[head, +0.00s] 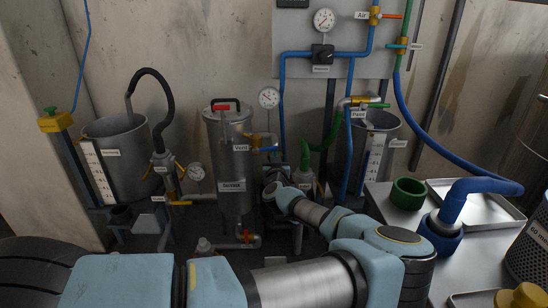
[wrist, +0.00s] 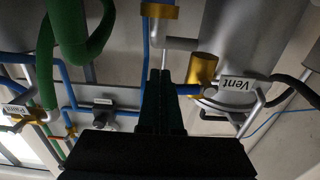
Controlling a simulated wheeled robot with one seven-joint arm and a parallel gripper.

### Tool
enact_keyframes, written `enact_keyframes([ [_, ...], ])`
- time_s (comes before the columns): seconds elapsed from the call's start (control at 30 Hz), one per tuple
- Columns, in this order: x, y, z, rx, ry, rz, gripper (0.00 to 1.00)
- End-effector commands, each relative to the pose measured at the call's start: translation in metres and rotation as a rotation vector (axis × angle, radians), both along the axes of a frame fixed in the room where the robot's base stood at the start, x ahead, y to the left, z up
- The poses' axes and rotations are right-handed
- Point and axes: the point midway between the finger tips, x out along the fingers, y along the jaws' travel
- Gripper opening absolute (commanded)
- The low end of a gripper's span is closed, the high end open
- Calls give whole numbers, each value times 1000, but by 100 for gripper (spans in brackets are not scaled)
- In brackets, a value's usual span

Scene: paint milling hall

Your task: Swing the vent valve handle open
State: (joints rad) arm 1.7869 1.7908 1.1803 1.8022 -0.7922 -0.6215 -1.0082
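The vent valve has a brass body (head: 262,142) beside the grey tank, by the white Vent label (head: 241,148). In the wrist view the brass body (wrist: 203,68) and the Vent label (wrist: 238,85), upside down, are right of my gripper (wrist: 160,76). The blue handle (wrist: 188,90) runs left from the valve to the side of my dark fingers. Whether they touch it I cannot tell. The fingers look close together, with nothing visible between them. In the head view my arm reaches to just below the valve; the fingertips are hard to make out there.
The grey tank (head: 231,190) stands left of the valve. A gauge (head: 269,97), blue pipes and a green hose (wrist: 75,35) crowd the space. A metal table (head: 400,230) with a green ring (head: 408,193) and a tray (head: 480,205) is at the right.

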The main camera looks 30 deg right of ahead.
Motion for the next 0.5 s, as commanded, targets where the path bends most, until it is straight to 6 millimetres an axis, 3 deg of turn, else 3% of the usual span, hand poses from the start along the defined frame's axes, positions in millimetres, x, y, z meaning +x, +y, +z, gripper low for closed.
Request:
enact_keyframes([
  [0.5,0,-1,12,-3,-2,-1,0],
])
